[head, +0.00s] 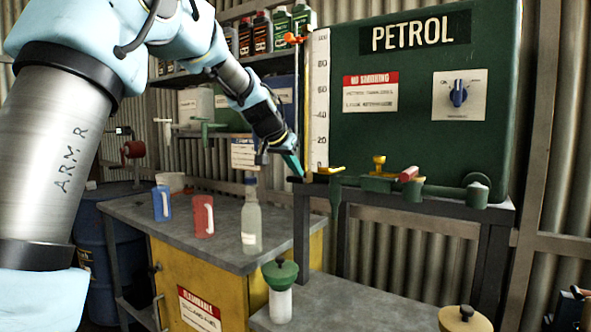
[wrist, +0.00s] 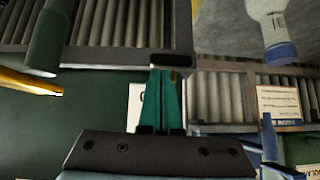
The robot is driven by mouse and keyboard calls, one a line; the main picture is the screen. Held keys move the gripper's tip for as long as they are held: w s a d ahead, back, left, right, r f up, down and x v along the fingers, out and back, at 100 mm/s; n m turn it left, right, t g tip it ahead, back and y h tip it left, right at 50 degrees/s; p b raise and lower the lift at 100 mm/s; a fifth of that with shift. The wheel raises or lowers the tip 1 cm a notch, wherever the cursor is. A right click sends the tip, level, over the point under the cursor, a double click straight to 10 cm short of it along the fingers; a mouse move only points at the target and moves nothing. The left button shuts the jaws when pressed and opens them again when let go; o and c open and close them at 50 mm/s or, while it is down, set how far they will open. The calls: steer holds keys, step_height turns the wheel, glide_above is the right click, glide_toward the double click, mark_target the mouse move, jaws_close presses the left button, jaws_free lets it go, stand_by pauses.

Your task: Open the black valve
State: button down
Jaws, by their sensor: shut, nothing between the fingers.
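The green petrol tank (head: 400,128) stands on a dark stand at the right in the head view. I cannot make out a black valve handle for certain in either view. My gripper (head: 297,170) is just left of the tank's lower left corner, close to the yellow lever. Its teal fingers (wrist: 162,98) are together and empty in the wrist view. A yellow lever (wrist: 30,82) shows there at the left, apart from them.
A blue dial (head: 457,94) and an upright gauge (head: 317,100) are on the tank. A green-topped container (head: 280,285) stands in front. Shelves with bottles are behind my arm.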

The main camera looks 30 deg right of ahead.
steer(key=shift+s+d+f+m+t+y+b, duration=0.2)
steer(key=shift+s+m+t+y+b, duration=0.15)
steer(key=shift+t, duration=0.35)
steer(key=shift+s+d+f+m+t+y+b, duration=0.2)
steer(key=shift+s+f+m+t+y+b, duration=0.25)
steer(key=shift+t, duration=0.45)
steer(key=shift+w+b, duration=0.1)
steer(key=shift+b, duration=0.35)
steer(key=shift+s+d+f+b, duration=0.1)
steer(key=shift+s+f+b, duration=0.1)
steer(key=shift+f+b, duration=0.9)
steer(key=shift+s+d+f+b, duration=0.15)
steer(key=shift+f+b, duration=0.55)
steer(key=shift+b, duration=0.75)
steer(key=shift+a, duration=0.1)
